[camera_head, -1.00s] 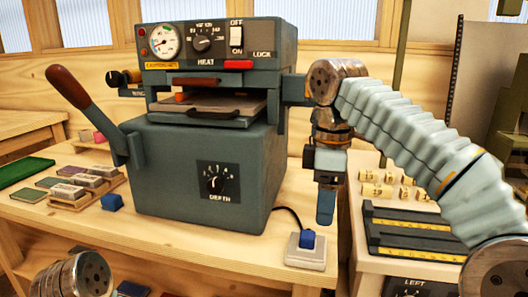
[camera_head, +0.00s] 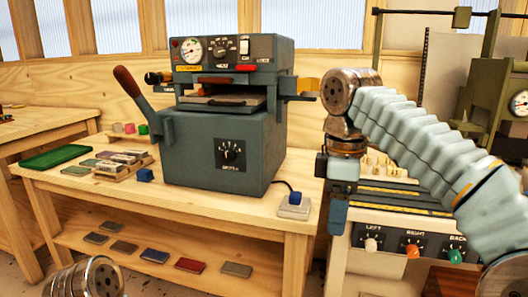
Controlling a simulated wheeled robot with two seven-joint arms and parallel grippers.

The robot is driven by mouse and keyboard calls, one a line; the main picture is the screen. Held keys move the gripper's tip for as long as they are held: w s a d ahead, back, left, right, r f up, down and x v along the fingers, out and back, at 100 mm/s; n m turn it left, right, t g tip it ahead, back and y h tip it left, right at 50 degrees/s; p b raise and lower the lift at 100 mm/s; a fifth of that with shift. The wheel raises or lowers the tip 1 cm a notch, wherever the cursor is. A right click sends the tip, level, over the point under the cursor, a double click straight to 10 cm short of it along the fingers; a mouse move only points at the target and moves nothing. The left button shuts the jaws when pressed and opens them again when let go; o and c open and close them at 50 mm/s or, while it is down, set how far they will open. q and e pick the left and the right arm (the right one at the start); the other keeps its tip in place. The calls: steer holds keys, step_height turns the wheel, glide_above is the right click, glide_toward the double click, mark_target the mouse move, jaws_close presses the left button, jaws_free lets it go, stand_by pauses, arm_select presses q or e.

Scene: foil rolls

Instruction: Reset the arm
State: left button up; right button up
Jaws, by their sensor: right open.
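My right arm comes in from the right with a pale ribbed sleeve and bends down at a metal joint. My right gripper (camera_head: 337,214) hangs pointing down, open and empty, in front of the gap between the workbench and the control cabinet. It touches nothing that I can see. Only a metal joint of my left arm shows at the bottom left; my left gripper is out of view. The grey-green press machine (camera_head: 222,140) stands on the wooden workbench (camera_head: 190,200), with its red-tipped lever at the left.
A blue button on a pale base (camera_head: 295,207) sits at the bench's right front. A blue block (camera_head: 144,175), a green tray (camera_head: 54,157) and a wooden rack of blocks lie left of the press. The control cabinet (camera_head: 385,227) with coloured knobs stands close behind my right gripper. Plates lie on the lower shelf.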

steer(key=w+a+f+m+y, duration=0.15)
steer(key=w+f, duration=0.25)
steer(key=f, duration=0.5)
steer(key=w+a+f+m, duration=0.1)
steer(key=w+a+f, duration=0.2)
steer(key=f, duration=0.7)
step_height(320, 180, down, 19)
steer(key=s+a+m+y, duration=0.1)
steer(key=s+m+y, duration=0.1)
steer(key=m, duration=0.1)
steer(key=s+d+f+m, duration=0.3)
steer(key=s+f+m, duration=0.8)
steer(key=s+f, duration=0.9)
steer(key=shift+f+t+y, duration=0.3)
steer(key=shift+y, duration=0.05)
